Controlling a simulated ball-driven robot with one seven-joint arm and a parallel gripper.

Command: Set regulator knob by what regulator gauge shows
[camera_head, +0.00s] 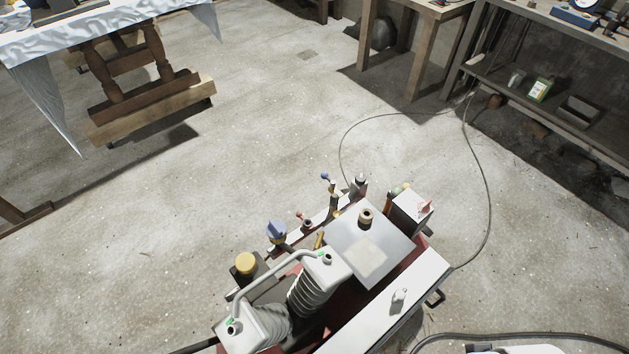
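A machine (368,243) with ribbed cylinders stands on the floor at the bottom centre. Along its far left side are several small fittings: a round yellow cap or knob (245,262), a blue fitting (277,230), a small red one (302,216) and a blue ball-ended one (325,176). I cannot tell which, if any, is the regulator knob. No readable regulator gauge faces me here. A blue device with a white round dial (583,5) sits on the bench at the top right, cut off by the frame edge; its reading cannot be seen. My gripper is not in view.
A cloth-covered table (96,24) stands at the upper left. A wooden table (425,12) and a workbench with a lower shelf (530,93) stand at the upper right. A cable (487,200) lies across the floor right of the machine.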

